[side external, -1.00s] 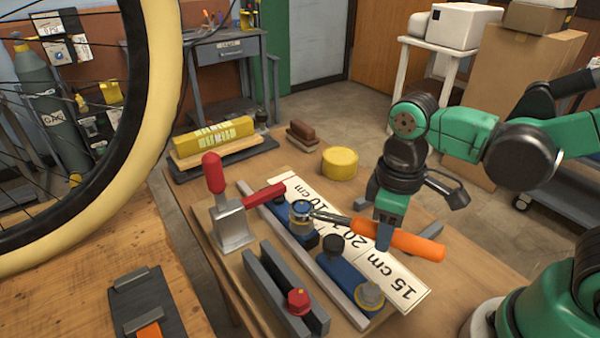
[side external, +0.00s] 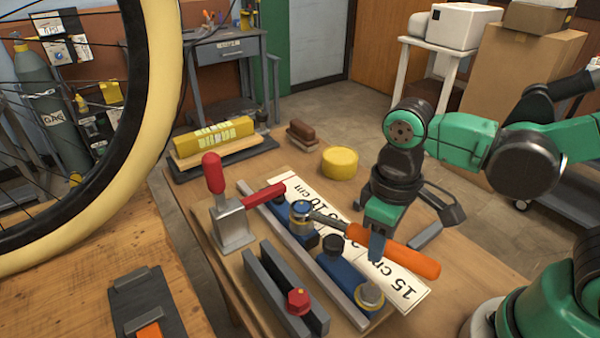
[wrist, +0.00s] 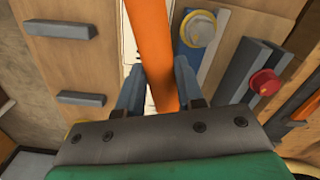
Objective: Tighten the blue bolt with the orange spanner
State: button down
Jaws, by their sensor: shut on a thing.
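The orange spanner (side external: 405,253) lies across the fixture, its grey head at the blue bolt (side external: 301,208). The blue bolt stands upright with a yellowish collar beneath it. From this angle I cannot tell how fully the spanner's jaw is seated around it. My gripper (side external: 376,248) is shut on the orange handle near its middle. In the wrist view the orange handle (wrist: 152,45) runs between my gripper's two grey fingers (wrist: 158,88). The spanner's head and the blue bolt are out of the wrist view.
A silver bolt with a yellow collar (side external: 369,296) and a black knob (side external: 333,245) stand on the same blue rail. A red bolt (side external: 298,300) sits on a grey channel. A red-handled clamp (side external: 232,220) stands left of the blue bolt. A yellow cylinder (side external: 340,162) sits behind.

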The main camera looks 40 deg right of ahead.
jog(key=shift+a, duration=0.15)
jog(key=shift+w+d+n, duration=0.25)
jog(key=shift+d+n, duration=0.35)
jog(key=shift+d, duration=0.2)
dwell(0.5)
jog(key=c, duration=1.2)
grip_release()
grip_shut()
jog(key=shift+r, duration=0.15)
